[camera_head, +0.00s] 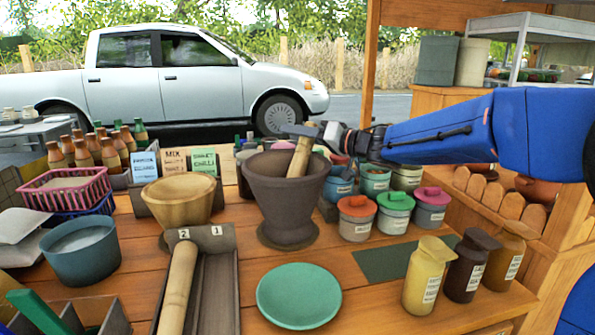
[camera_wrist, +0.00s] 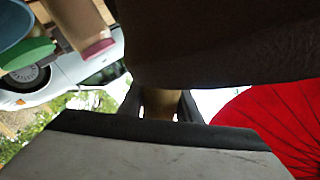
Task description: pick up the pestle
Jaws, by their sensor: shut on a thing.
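A light wooden pestle (camera_head: 300,159) leans in the dark clay mortar (camera_head: 288,208), its upper end tilted to the right and its lower end hidden inside the bowl. My gripper (camera_head: 303,133) reaches in from the right and is shut on the pestle near its top, above the mortar's rim. In the wrist view the pestle (camera_wrist: 158,103) shows between the dark fingers, and a dark brown surface, seemingly the mortar (camera_wrist: 220,45), fills the upper part.
A wooden bowl (camera_head: 180,200) stands left of the mortar. A divided tray (camera_head: 216,238) marked 2 and 1 holds a wooden rod (camera_head: 178,285). A green plate (camera_head: 298,296) lies in front. Lidded jars (camera_head: 357,217) stand close on the right, and bottles (camera_head: 428,276) stand front right.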

